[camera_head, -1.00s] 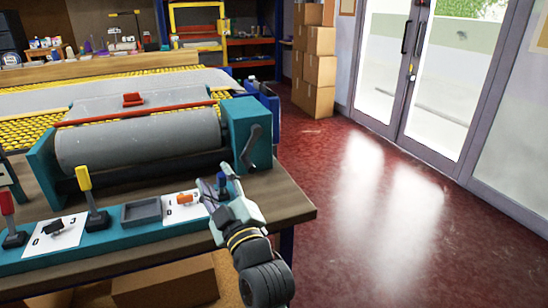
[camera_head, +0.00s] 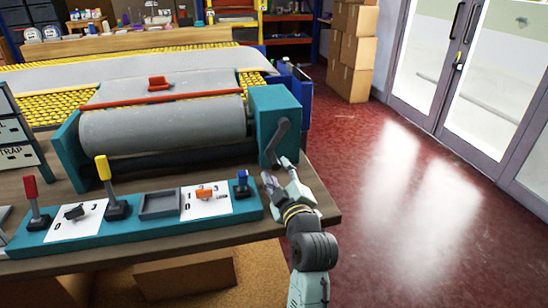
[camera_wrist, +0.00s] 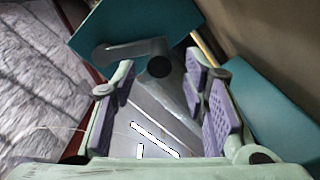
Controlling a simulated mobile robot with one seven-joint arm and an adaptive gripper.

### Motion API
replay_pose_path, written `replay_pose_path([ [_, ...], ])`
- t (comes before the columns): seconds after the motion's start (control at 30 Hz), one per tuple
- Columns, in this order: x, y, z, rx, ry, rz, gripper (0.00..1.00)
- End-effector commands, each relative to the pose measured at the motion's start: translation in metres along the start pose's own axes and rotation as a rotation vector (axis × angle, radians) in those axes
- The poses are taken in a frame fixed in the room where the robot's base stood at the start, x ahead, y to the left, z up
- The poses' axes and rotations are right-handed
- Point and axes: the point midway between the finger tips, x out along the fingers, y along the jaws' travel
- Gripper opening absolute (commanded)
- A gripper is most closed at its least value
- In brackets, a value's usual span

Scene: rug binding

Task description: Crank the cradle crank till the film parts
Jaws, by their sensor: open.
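The cradle crank (camera_head: 281,133) is a dark grey arm on the right end of the teal cradle (camera_head: 275,104). A large grey roll (camera_head: 165,130) lies in the cradle, with a grey sheet (camera_head: 120,92) behind it; I cannot make out the film for certain. My gripper (camera_head: 277,174) is open, just below and in front of the crank. In the wrist view the crank (camera_wrist: 125,51) shows just past my open gripper (camera_wrist: 162,108). A dark round end and a grey bar point between the fingers; I cannot tell whether they touch.
Stacked cartons (camera_head: 352,50) stand behind. The red floor at right is clear.

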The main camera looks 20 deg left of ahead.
Motion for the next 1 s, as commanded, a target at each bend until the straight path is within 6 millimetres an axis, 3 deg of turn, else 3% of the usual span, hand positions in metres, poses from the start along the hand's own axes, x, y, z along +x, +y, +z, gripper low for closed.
replay_pose_path([
  [0.1, 0.023, 0.002, -0.002, 0.0, 0.001, -0.001, 0.41],
  [0.33, 0.049, 0.001, -0.001, 0.0, 0.001, 0.0, 0.41],
  [0.7, 0.054, 0.0, 0.0, 0.0, 0.0, 0.001, 0.4],
  [1.0, 0.054, 0.0, 0.0, 0.0, 0.0, 0.001, 0.2],
])
